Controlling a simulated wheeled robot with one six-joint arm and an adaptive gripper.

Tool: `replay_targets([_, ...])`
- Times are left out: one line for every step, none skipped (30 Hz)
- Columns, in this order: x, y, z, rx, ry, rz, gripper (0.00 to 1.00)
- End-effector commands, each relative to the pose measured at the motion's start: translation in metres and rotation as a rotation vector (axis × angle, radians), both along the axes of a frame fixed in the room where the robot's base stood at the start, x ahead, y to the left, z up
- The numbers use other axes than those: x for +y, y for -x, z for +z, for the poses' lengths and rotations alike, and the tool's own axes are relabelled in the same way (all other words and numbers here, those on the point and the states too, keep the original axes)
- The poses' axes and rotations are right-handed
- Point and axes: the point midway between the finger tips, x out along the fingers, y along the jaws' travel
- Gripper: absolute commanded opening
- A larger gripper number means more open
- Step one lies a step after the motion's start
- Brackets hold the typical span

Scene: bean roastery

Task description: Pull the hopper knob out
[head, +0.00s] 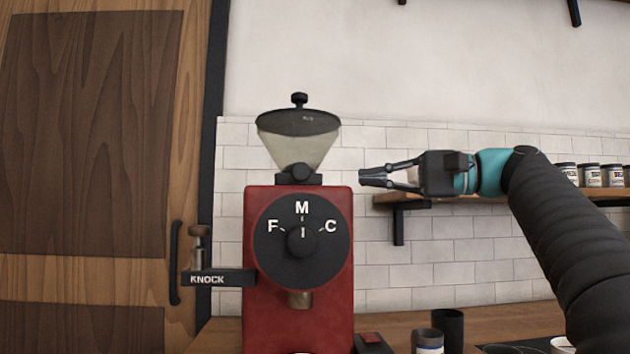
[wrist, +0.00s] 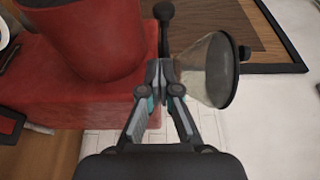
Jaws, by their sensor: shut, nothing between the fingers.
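The red grinder (head: 256,325) stands at the centre of the head view, with a round black dial (head: 275,262) marked F, M and C. The black hopper knob (head: 299,173) is on the collar under the clear hopper (head: 299,152). In the wrist view the hopper knob (wrist: 164,11) is a dark ball on a short stem, beyond my fingertips, and the hopper (wrist: 203,72) lies to the right. My gripper (head: 362,177) is shut and empty, to the right of the knob at about its height in the head view. My fingers hide part of the collar in the wrist view.
A wooden door (head: 90,130) is at the left, beside the KNOCK arm (head: 222,279). A wall shelf (head: 470,192) with several jars runs behind my arm. Dark cups (head: 448,328) stand on the counter at lower right. Open air lies between gripper and hopper.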

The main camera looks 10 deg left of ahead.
Motion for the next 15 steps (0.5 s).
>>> replay_targets([-0.001, 0.000, 0.000, 0.000, 0.000, -0.001, 0.00])
replay_targets([0.000, 0.000, 0.000, 0.000, 0.000, -0.001, 0.00])
replay_targets([0.001, 0.000, 0.000, 0.000, 0.000, -0.001, 0.00])
replay_targets([0.002, 0.000, 0.000, 0.000, 0.000, 0.000, 0.00])
replay_targets([0.004, -0.001, 0.000, 0.000, 0.000, 0.000, 0.00])
replay_targets([0.007, -0.001, 0.000, 0.000, 0.000, 0.001, 0.00])
replay_targets([0.011, -0.001, 0.000, 0.000, -0.001, 0.002, 0.00])
replay_targets([0.015, -0.001, 0.000, 0.000, -0.001, 0.003, 0.00])
replay_targets([0.021, -0.001, -0.001, 0.000, 0.000, 0.004, 0.00])
replay_targets([0.025, -0.001, -0.001, 0.000, 0.000, 0.005, 0.00])
replay_targets([0.031, -0.002, -0.001, 0.000, 0.000, 0.005, 0.00])
replay_targets([0.038, -0.002, -0.001, 0.001, 0.000, 0.006, 0.00])
replay_targets([0.044, -0.003, -0.001, 0.001, 0.000, 0.007, 0.00])
replay_targets([0.049, -0.003, -0.001, 0.001, 0.000, 0.006, 0.00])
replay_targets([0.056, -0.004, -0.001, 0.000, 0.000, 0.007, 0.00])
